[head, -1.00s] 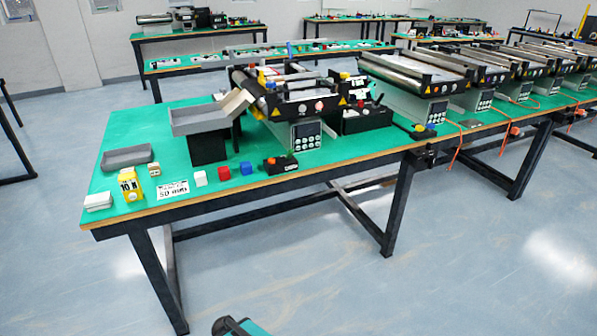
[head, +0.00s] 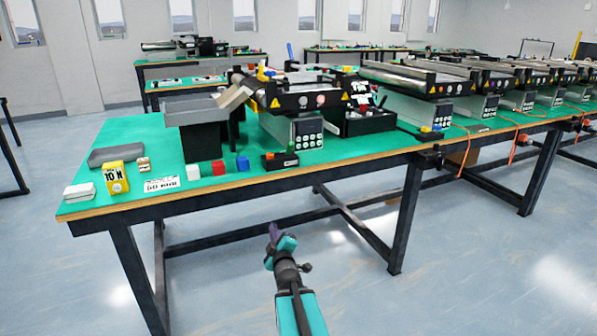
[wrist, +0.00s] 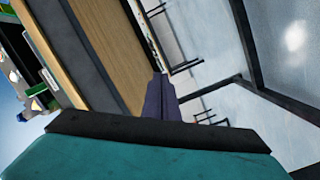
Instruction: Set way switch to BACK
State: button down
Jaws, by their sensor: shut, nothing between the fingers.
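A small black switch box (head: 281,160) with a white label and an orange-red part sits near the front edge of the green table. It looks like the way switch, but its setting is too small to read. My gripper (head: 273,236) is in front of the table and lower than its top, apart from the box. Its dark fingers are together and empty. In the wrist view the fingers (wrist: 160,96) point past the wooden table edge (wrist: 112,40), and the switch box cannot be made out.
The floor in front is clear.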

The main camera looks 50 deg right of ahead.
jog(key=s+d+r+n+t+b, duration=0.3)
jog(key=s+r+n+t, duration=0.1)
jog(key=r, duration=0.4)
jog(key=s+d+r+n+t+b, duration=0.3)
jog(key=s+r+n+t+b, duration=0.1)
jog(key=s+r, duration=0.3)
jog(key=shift+r+n+t+b, duration=0.3)
jog(key=shift+r+n+t, duration=0.1)
jog(key=shift+r, duration=0.5)
jog(key=shift+d, duration=0.15)
jog(key=b, duration=0.3)
send_near(292, 147)
jog(key=x, duration=0.4)
jog(key=shift+w+f, duration=0.1)
jog(key=shift+w, duration=0.05)
jog(key=shift+x, duration=1.05)
